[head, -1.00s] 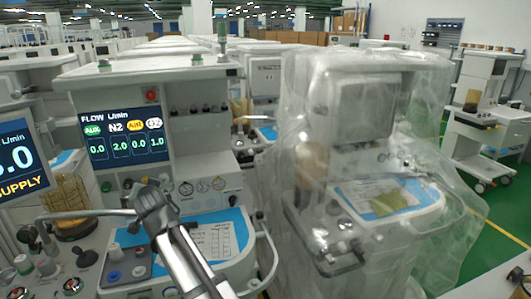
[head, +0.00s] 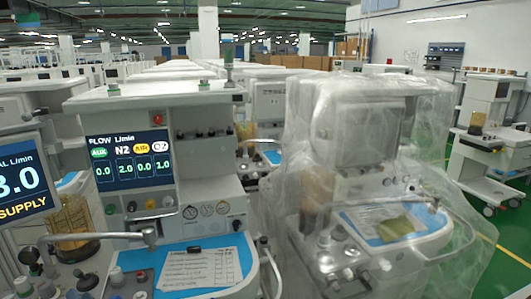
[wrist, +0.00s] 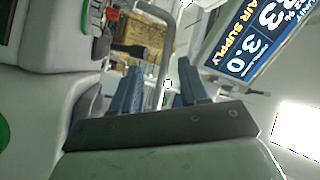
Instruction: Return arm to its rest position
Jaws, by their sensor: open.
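My gripper (wrist: 160,75) shows in the wrist view, its two bluish fingers apart with a gap between them. Nothing is held between them. Beyond the fingers are a curved metal tube (wrist: 166,45), a tan canister (wrist: 138,36) and a tilted display (wrist: 258,38) reading AIR SUPPLY. My arm and gripper are not visible in the head view.
In the head view, an anaesthesia cart (head: 150,98) with a flow screen (head: 132,160) stands in front, a paper sheet (head: 200,268) on its blue work surface. A plastic-covered cart (head: 350,90) stands to its right. Green floor (head: 508,240) is open at far right.

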